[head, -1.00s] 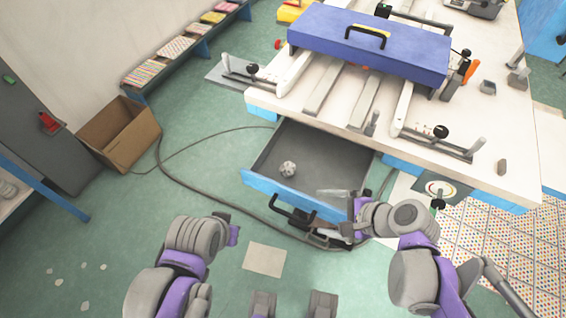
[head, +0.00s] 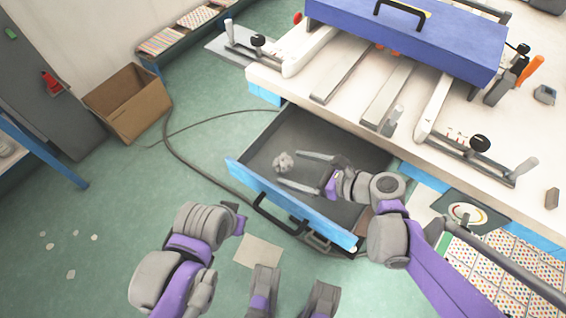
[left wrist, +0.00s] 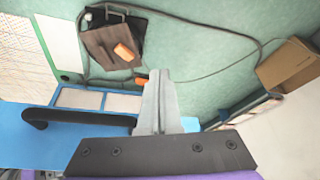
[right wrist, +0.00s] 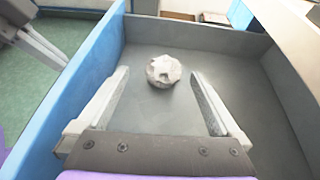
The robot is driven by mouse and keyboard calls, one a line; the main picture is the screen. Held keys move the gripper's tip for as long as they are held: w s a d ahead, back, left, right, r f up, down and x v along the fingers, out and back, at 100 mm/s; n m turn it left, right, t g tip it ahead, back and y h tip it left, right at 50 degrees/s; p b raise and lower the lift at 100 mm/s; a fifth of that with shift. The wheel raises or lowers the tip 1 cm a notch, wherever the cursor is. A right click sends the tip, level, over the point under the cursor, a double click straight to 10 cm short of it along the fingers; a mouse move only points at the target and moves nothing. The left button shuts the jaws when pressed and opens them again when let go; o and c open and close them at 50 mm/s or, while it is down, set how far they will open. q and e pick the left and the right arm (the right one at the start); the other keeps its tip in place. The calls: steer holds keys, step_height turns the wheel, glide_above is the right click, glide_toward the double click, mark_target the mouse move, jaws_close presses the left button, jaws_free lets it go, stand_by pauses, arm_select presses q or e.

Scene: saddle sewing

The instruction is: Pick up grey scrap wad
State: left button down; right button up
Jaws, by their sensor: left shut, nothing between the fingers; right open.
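The grey scrap wad (head: 283,161) is a small crumpled ball lying on the floor of the open drawer (head: 345,146). It also shows in the right wrist view (right wrist: 163,71), ahead of the fingertips and roughly midway between them. My right gripper (head: 298,171) is open and inside the drawer, its two fingers pointing at the wad from the right. The wad appears just beyond the tips, not held. My left gripper (left wrist: 159,75) is shut and empty, away from the drawer's inside. In the head view its fingers are mostly hidden behind its wrist.
The drawer's blue front (head: 290,205) with a black handle (head: 278,215) borders the near side. The white workbench (head: 440,95) with clamps and a blue case (head: 410,40) stands above and behind. A cardboard box (head: 127,103) and a cable lie on the green floor to the left.

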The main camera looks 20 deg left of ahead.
mark_target(289, 165)
steer(key=b+x, duration=0.1)
steer(key=x, duration=0.4)
steer(key=shift+w, duration=0.2)
steer(key=shift+d, duration=0.1)
steer(key=c, duration=1.4)
